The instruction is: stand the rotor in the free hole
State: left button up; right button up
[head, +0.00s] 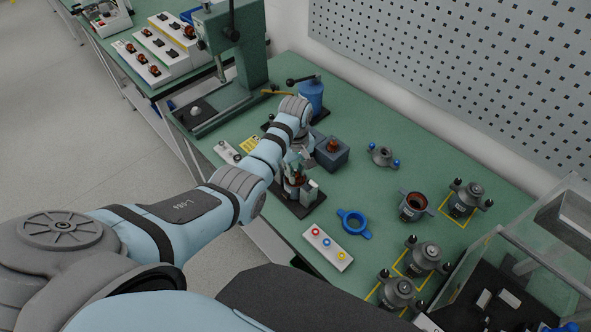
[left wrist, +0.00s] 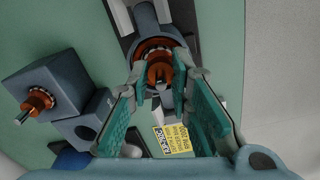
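The rotor (left wrist: 160,72), copper-coloured with a shaft, sits inside a grey stator housing with copper windings (left wrist: 150,47). In the head view the housing stands on a dark fixture (head: 303,205), partly hidden by my left gripper (head: 296,163). In the left wrist view my left gripper (left wrist: 162,82) is open, its green-padded fingers on either side of the rotor; contact cannot be made out. A grey stepped block (left wrist: 60,82) stands to the left there, with another rotor (left wrist: 37,101) upright in one hole and a free hole (left wrist: 86,132) beside it. The block also shows in the head view (head: 335,158). My right gripper is out of view.
A blue ring (head: 353,222), a button box (head: 327,247), a flanged cap (head: 382,156) and several motor housings (head: 465,198) stand to the right. A blue canister (head: 311,96) and a green press (head: 238,50) are behind. A clear-walled enclosure (head: 530,265) is far right.

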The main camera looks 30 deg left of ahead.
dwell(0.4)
pick_arm(q)
jog(key=shift+r, duration=4.3)
